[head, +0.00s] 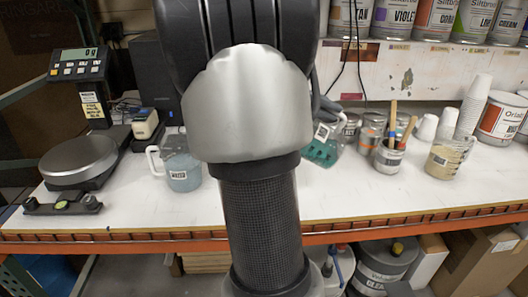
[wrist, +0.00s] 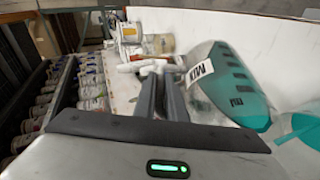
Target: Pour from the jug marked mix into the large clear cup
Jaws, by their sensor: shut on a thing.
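The jug marked mix (wrist: 225,82) holds teal liquid and fills the middle right of the wrist view. It also shows tilted in the head view (head: 325,150), partly behind my arm. My gripper (wrist: 158,88) is shut on the jug's pale handle; the exact contact is partly hidden by the fingers. Another teal area (wrist: 298,130) with a pale, see-through edge shows at the right of the wrist view. I cannot tell whether it is liquid inside the large clear cup. The cup is not clearly visible in the head view, where my arm blocks the middle.
A jug labelled water (head: 183,173) stands left of my arm. A scale (head: 80,160) is at the far left. A brush tin (head: 389,158), a cup with beige contents (head: 443,162) and stacked white cups (head: 474,103) stand at right. The front right of the bench is clear.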

